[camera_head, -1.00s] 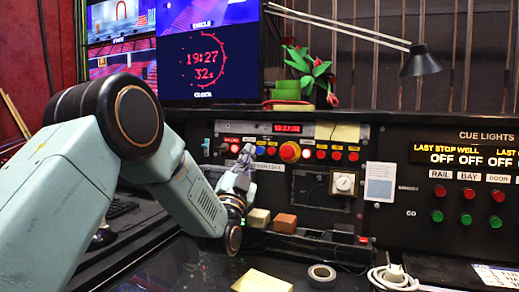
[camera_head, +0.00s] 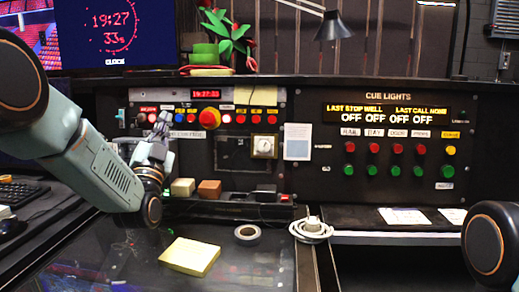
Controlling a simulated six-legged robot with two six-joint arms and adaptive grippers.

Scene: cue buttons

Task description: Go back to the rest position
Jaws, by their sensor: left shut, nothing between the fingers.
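My left arm comes in from the left, and its gripper (camera_head: 160,128) is up close to the left part of the control panel (camera_head: 232,160), by the row of small coloured buttons. The gripper is shut and holds nothing that I can see. Whether its tips touch the panel I cannot tell. A large red knob (camera_head: 210,117) sits just right of the gripper. A rounded dark joint of my right arm shows at the lower right edge, but its gripper is out of view.
A yellow note pad (camera_head: 190,256), a tape roll (camera_head: 247,234) and a coiled white cable (camera_head: 311,230) lie on the desk. The cue lights panel (camera_head: 385,150) is at right. A keyboard (camera_head: 18,193) is at left.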

